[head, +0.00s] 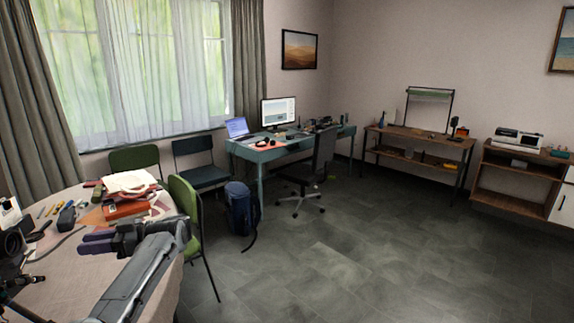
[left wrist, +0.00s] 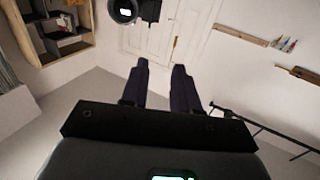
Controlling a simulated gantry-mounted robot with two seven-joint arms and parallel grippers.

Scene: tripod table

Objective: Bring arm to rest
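My left arm reaches over the round table (head: 75,291) at the lower left of the head view. My left gripper (head: 86,241) has dark purple fingers pointing left, above the table and its clutter. In the left wrist view, the two fingers (left wrist: 162,68) stand apart with nothing between them, so the gripper is open and empty. My right gripper is in neither view.
A black camera (head: 12,245) stands at the table's left edge; a dark lens also shows in the left wrist view (left wrist: 123,10). A red box (head: 125,209) and small tools lie on the table. A green chair (head: 187,205) stands close beside my arm.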

